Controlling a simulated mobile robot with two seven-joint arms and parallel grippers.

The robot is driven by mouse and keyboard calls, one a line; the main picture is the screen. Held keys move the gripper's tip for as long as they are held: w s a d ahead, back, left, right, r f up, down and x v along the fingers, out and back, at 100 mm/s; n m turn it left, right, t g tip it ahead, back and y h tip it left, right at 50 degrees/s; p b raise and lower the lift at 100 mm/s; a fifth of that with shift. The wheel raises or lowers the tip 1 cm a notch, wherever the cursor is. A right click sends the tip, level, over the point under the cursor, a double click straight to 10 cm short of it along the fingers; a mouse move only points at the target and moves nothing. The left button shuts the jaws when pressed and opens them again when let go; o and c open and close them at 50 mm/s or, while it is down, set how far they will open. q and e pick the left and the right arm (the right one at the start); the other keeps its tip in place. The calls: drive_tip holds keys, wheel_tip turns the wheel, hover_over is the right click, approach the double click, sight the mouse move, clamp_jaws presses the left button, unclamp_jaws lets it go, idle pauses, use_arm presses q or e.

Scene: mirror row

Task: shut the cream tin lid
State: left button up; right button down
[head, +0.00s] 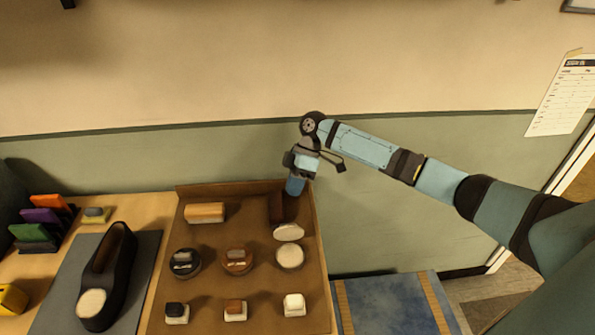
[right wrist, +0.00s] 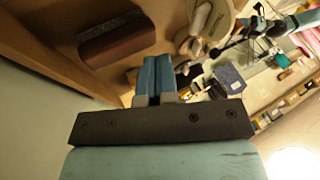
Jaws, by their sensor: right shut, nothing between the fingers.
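The cream tin (head: 290,258) sits in the right column of the brown tray (head: 215,286), with its round pale top facing up. Its cream lid (head: 289,232) stands open at the tin's back edge, tilted up. In the right wrist view a pale round shape (right wrist: 212,22), apparently the lid or tin, lies beyond the fingers. My right gripper (head: 294,188) is shut and empty, pointing down over the tray's back right corner, behind the lid and apart from it. Its blue fingertips (right wrist: 156,76) are together in the wrist view. My left gripper is not in view.
A dark brush (head: 276,207) lies close beside my right gripper, and a light brush (head: 205,212) to its left. A black tin (head: 185,261), a brown tin (head: 237,260) and several small daubers (head: 293,305) share the tray. A shoe (head: 106,270) stands left. The wall is close behind.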

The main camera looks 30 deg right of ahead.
sight(289, 229)
drive_tip(key=x, duration=0.3)
drive_tip(key=shift+a+f, duration=0.25)
drive_tip(key=shift+f, duration=0.1)
drive_tip(key=s+p, duration=0.1)
drive_tip(key=s+a, duration=0.1)
drive_tip(key=s, duration=0.1)
drive_tip(key=shift+a+f+p, duration=0.15)
drive_tip(key=shift+f+p, duration=0.05)
drive_tip(key=shift+p, duration=0.2)
drive_tip(key=shift+s+a, duration=0.1)
drive_tip(key=shift+s, duration=0.15)
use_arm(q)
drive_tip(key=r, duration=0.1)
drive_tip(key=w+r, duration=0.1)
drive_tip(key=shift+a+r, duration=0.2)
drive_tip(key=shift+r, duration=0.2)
use_arm(e)
drive_tip(key=shift+f, duration=0.2)
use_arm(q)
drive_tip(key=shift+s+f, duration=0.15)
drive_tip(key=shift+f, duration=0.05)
